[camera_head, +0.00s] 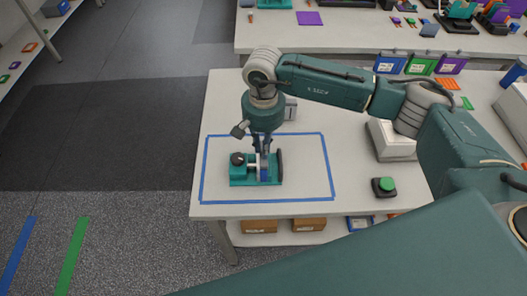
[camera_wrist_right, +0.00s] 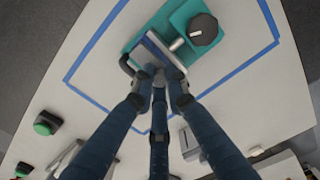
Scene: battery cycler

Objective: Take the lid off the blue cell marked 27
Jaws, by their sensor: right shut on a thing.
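The blue cell (camera_head: 264,175) stands in a teal fixture (camera_head: 240,181) inside a blue tape outline on the near table. The fixture has a black round knob (camera_head: 237,159) with a light rod against the cell's side. In the wrist view the cell (camera_wrist_right: 160,48) shows as a narrow blue and white block beside the rod; its number is not readable. My right gripper (camera_head: 262,150) points down over the cell. Its fingers (camera_wrist_right: 160,80) are closed together on the cell's top, at the lid, which they mostly hide. My left gripper is not in view.
A green push button (camera_head: 386,185) sits right of the taped area (camera_head: 310,137). A light grey box (camera_head: 391,139) stands behind it. A small grey device (camera_head: 290,108) is behind my gripper. Blue, green and purple bins (camera_head: 421,65) stand at the back right. The taped area's right side is clear.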

